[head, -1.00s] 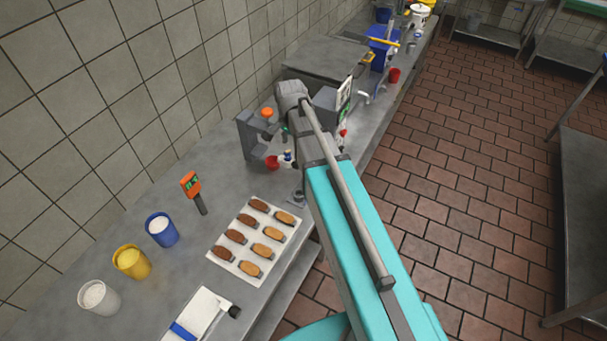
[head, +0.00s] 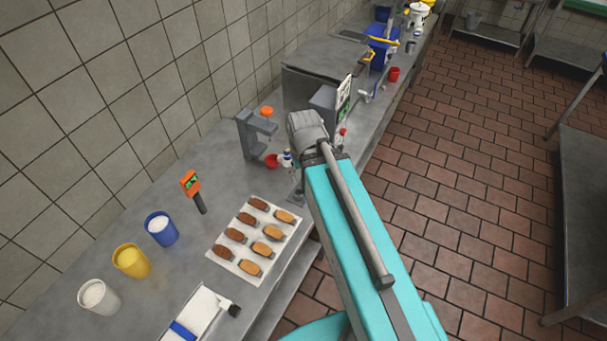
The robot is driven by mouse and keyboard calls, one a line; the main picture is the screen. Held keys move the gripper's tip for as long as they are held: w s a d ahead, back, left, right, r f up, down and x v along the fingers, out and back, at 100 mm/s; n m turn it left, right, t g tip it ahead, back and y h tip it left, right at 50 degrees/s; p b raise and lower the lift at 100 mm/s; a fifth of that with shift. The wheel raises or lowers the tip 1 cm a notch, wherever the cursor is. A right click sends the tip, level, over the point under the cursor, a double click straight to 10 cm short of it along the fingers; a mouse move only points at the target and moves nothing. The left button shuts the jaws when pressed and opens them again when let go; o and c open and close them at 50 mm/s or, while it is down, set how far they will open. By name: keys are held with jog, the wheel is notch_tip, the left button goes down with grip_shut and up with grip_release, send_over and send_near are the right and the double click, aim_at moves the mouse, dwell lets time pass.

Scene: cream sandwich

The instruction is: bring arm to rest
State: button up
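My arm reaches from the bottom right up over the counter in the head view. Its teal link ends in a grey joint above the counter's front part, by a grey stand with an orange knob (head: 267,111).
The counter (head: 110,235) runs along the tiled wall. A white tray (head: 226,262) holds several brown and tan pieces. White (head: 98,294), yellow (head: 131,260) and blue (head: 161,229) cups stand to its left. The floor (head: 460,200) is clear.

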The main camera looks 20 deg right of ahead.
notch_tip(320, 180, down, 6)
jog(key=b, duration=0.6)
jog(key=shift+r, duration=0.1)
dwell(1.3)
